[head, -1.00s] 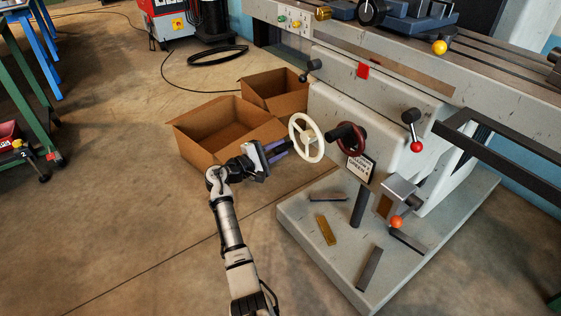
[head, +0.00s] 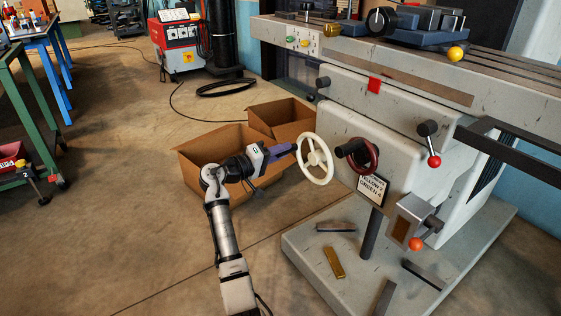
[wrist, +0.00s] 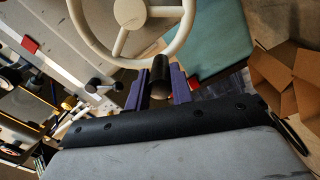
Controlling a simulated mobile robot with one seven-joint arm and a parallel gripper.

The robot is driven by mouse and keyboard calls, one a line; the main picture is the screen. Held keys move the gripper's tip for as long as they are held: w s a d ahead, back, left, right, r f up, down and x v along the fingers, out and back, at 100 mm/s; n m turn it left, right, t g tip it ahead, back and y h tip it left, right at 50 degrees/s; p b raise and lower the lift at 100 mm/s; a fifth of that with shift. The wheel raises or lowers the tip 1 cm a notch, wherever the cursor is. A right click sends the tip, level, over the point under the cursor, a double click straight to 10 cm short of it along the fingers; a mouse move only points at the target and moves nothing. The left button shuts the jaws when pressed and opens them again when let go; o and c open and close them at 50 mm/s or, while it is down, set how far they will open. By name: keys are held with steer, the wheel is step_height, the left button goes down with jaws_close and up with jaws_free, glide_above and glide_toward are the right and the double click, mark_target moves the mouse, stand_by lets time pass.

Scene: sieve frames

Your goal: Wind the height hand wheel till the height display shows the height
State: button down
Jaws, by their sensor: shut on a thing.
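A cream hand wheel (head: 329,174) with spokes stands out from the left end of the grey machine. It also fills the top of the wrist view (wrist: 181,38). My gripper (head: 288,150) is at the wheel's left side. In the wrist view my purple fingers (wrist: 158,88) are shut on the wheel's dark handle (wrist: 160,72). A smaller dark red hand wheel (head: 374,157) sits to the right, apart from my gripper. No height display can be made out. A small sign (head: 372,188) hangs below the red wheel; only parts of its text can be read.
Two open cardboard boxes (head: 190,175) stand on the floor behind my gripper. The machine's base plate (head: 310,262) carries several loose bars. A lever with a red ball (head: 434,161) and an orange knob (head: 416,244) stick out at right. The floor at left front is clear.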

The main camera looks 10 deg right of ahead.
steer(key=shift+s+r+m+b, duration=0.2)
steer(key=shift+r+m+b, duration=0.2)
steer(key=shift+m, duration=0.5)
steer(key=shift+r, duration=0.1)
steer(key=c, duration=1.2)
jaws_free()
steer(key=shift+c, duration=0.2)
steer(key=p+v, duration=0.2)
steer(key=v, duration=1.1)
steer(key=shift+a, duration=0.35)
steer(key=shift+s, duration=0.1)
